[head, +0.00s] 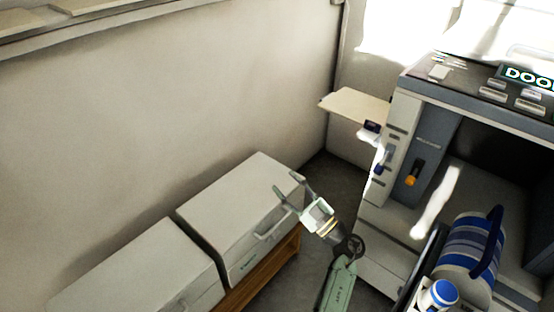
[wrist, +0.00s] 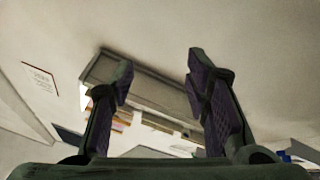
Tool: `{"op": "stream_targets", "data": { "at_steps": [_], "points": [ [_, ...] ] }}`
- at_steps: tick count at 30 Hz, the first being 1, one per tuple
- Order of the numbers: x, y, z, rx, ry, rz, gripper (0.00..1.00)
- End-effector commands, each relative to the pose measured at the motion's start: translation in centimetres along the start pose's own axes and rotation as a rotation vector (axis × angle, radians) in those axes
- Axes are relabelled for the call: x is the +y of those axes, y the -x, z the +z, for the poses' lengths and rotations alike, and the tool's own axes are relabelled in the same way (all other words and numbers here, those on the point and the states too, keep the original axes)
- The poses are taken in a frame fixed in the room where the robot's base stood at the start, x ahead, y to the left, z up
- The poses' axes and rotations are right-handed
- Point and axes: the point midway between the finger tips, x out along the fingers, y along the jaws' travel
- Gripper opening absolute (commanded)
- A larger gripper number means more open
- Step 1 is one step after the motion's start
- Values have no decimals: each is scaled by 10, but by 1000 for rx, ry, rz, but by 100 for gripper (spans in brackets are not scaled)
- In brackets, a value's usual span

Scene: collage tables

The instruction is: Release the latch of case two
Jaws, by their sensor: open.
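Two pale boxy cases stand side by side on a low wooden bench (head: 262,277). The right case (head: 235,190) has a closed lid and a handle or latch (head: 270,229) on its front face, with a small green mark below. The left case (head: 140,262) is cut off by the bottom edge. I cannot read which is case two. My gripper (head: 290,183) is open and empty, by the right case's far right end; I cannot tell whether it touches. In the wrist view its two fingers (wrist: 158,62) stand apart with nothing between them.
A grey machine (head: 430,130) with a lit "DOO" sign and an orange-tipped lever (head: 412,174) stands at right. A blue-striped cylinder (head: 470,250) sits on its lower ledge. A small shelf (head: 355,105) juts out behind. Dark floor shows between bench and machine.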

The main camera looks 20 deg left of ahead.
Motion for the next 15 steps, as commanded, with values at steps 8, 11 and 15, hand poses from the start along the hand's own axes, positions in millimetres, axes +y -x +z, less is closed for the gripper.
{"op": "stream_targets", "data": {
  "at_steps": [8, 11, 15],
  "points": [
    [12, -38, -40, 98, 75, 38, 43],
    [16, -47, -52, 127, 94, 51, 43],
    [18, -57, -65, 157, 113, 65, 43]
  ]
}}
